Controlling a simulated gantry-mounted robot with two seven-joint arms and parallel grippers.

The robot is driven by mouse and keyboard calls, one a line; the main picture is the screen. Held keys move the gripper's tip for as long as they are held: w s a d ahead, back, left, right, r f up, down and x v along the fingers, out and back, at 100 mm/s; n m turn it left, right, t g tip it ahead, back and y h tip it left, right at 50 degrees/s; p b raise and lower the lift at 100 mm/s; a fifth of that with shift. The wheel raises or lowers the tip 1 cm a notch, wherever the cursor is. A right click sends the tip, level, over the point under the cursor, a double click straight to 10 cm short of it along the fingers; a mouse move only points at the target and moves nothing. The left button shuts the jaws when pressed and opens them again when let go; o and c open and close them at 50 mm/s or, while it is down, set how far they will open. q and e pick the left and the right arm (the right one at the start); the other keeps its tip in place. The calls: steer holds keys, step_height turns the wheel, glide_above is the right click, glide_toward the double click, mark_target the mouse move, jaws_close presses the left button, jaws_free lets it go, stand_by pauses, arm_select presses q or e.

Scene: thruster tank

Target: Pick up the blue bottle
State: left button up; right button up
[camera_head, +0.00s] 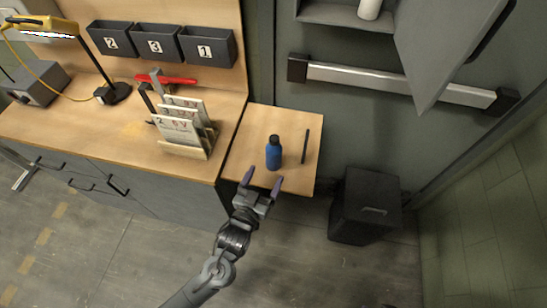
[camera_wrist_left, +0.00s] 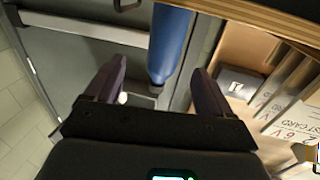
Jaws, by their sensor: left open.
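The blue bottle (camera_head: 273,153) stands upright on a small wooden side table (camera_head: 245,140), with a dark cap on top. My left gripper (camera_head: 263,180) is open and empty at the table's front edge, just in front of the bottle. Its two purple-grey fingers point toward the bottle. In the left wrist view the bottle (camera_wrist_left: 168,45) shows beyond and between the open fingers of my left gripper (camera_wrist_left: 159,66), nearer the right finger, with its upper end cut off by the frame. No contact between fingers and bottle is clear. My right gripper is not identifiable in either view.
A card rack (camera_head: 187,150) sits on the workbench (camera_head: 110,125) to the left. A black bin (camera_head: 365,205) stands on the floor to the right. Numbered bins (camera_head: 155,43) hang behind the bench.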

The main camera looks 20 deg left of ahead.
mark_target(271, 160)
arm_select(q)
steer(key=w, duration=0.6)
steer(key=w+b, duration=0.1)
steer(key=w, duration=0.1)
steer(key=shift+a+r, duration=0.15)
steer(key=shift+a, duration=0.15)
steer(key=shift+w, duration=0.65)
steer(key=c, duration=1.2)
